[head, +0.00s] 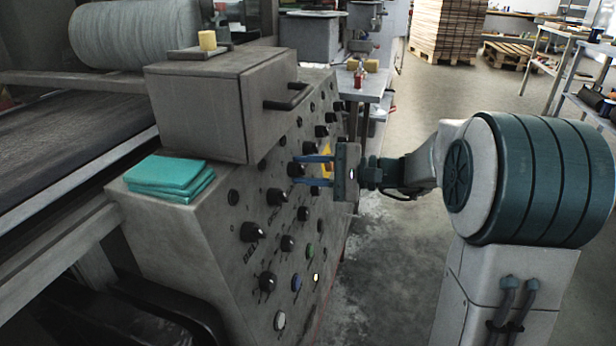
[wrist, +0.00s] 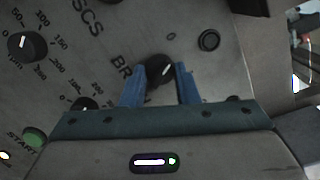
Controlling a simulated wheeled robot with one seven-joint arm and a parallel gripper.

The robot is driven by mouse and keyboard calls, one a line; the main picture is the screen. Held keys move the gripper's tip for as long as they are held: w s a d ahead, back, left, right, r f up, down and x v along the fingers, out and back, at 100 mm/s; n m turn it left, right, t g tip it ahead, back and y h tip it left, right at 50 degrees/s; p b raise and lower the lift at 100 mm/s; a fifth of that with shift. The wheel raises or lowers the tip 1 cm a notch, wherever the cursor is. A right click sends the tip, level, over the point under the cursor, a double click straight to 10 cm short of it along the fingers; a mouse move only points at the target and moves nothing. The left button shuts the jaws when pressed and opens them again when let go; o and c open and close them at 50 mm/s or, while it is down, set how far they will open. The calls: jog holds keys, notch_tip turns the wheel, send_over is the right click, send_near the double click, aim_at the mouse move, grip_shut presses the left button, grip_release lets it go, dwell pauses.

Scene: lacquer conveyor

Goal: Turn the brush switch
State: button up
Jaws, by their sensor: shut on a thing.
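The brush switch is a black rotary knob (wrist: 160,68) with a white pointer line, on the sloped grey control panel; letters "BR" show beside it in the wrist view. My gripper (wrist: 162,88) has its two blue fingers on either side of this knob and is shut on it. In the head view my gripper (head: 312,170) reaches the panel from the right, and the knob (head: 295,169) shows at the fingertips. The white line on the knob points up and to the right in the wrist view. Part of the label is hidden by a finger.
The panel carries several other black knobs, one being the belt knob (head: 254,232), and a green start button (wrist: 34,137). A grey box with a black handle (head: 286,97) stands above. Folded teal cloths (head: 168,178) lie on the panel top.

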jog(key=shift+n, duration=0.4)
jog(key=o, duration=1)
jog(key=shift+c, duration=0.2)
jog(key=p+v, duration=0.3)
jog(key=v, duration=1)
jog(key=shift+d+p, duration=0.3)
jog(key=shift+d, duration=0.15)
jog(key=shift+r, duration=0.1)
